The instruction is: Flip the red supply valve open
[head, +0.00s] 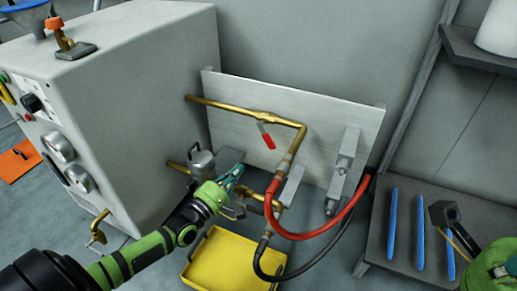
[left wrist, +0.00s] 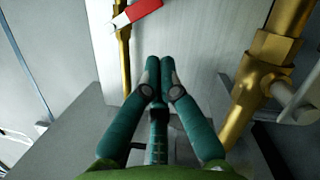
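The red supply valve handle (head: 266,137) hangs down, slightly tilted, from the brass pipe (head: 235,108) in front of a pale metal panel. In the left wrist view the red handle (left wrist: 137,12) is at the top edge, with a white end, beside a brass pipe. My left gripper (head: 237,170) is below and left of the handle, apart from it. Its teal fingers (left wrist: 160,64) are together at the tips with nothing seen between them. A green part of my right arm (head: 490,270) shows at the lower right; its fingers cannot be made out.
A grey cabinet (head: 150,130) stands at the left. A red hose (head: 320,232) and a black hose curve below the panel. A yellow tray (head: 232,262) lies under the pipes. Blue rods (head: 421,232) lie on a grey bench at the right.

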